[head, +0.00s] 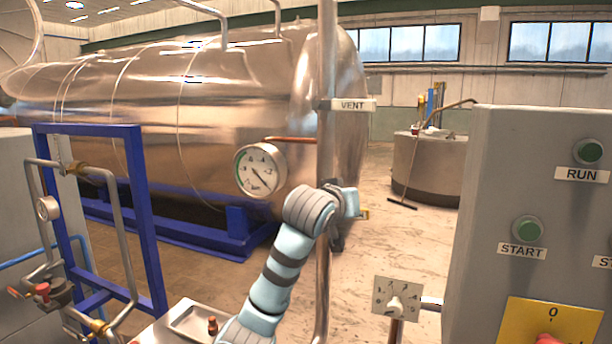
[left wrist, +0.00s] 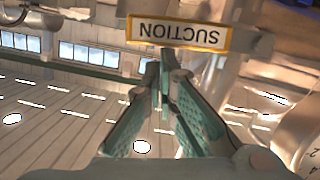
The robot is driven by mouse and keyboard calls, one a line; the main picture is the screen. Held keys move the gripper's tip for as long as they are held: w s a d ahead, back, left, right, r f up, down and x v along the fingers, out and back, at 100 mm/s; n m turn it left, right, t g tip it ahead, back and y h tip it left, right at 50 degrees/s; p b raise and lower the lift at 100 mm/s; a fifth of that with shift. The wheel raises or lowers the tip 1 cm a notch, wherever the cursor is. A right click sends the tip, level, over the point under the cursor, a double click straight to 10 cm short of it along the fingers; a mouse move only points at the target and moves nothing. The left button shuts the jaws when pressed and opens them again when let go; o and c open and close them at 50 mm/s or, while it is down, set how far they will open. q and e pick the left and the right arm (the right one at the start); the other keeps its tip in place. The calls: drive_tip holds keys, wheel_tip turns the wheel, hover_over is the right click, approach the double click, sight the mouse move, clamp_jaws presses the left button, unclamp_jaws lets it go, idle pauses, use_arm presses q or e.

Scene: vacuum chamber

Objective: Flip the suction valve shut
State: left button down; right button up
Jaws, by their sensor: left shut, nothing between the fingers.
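In the left wrist view a yellow-bordered SUCTION label (left wrist: 178,34) shows upside down, just beyond my fingertips. A small yellow edge (head: 364,214) beside the upright pipe in the head view may be part of this label. My left gripper (left wrist: 163,72) has teal fingers that converge near the label, shut and empty. In the head view my left arm reaches up from the bottom to the steel pipe (head: 326,150), and its wrist hides the fingers and whatever is mounted there. I cannot clearly make out the suction valve's lever or its position. My right gripper is not in view.
A VENT label (head: 352,105) and a round gauge (head: 261,170) are by the pipe. A grey control box (head: 485,180) stands at the right, a dial plate (head: 396,296) low beside it. A blue frame (head: 150,230) with piping stands left. A large steel tank (head: 150,100) lies behind.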

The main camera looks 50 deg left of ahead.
use_arm(q)
drive_tip(key=shift+w+d+f, duration=0.25)
drive_tip(key=shift+d+f, duration=0.05)
drive_tip(key=shift+f, duration=0.2)
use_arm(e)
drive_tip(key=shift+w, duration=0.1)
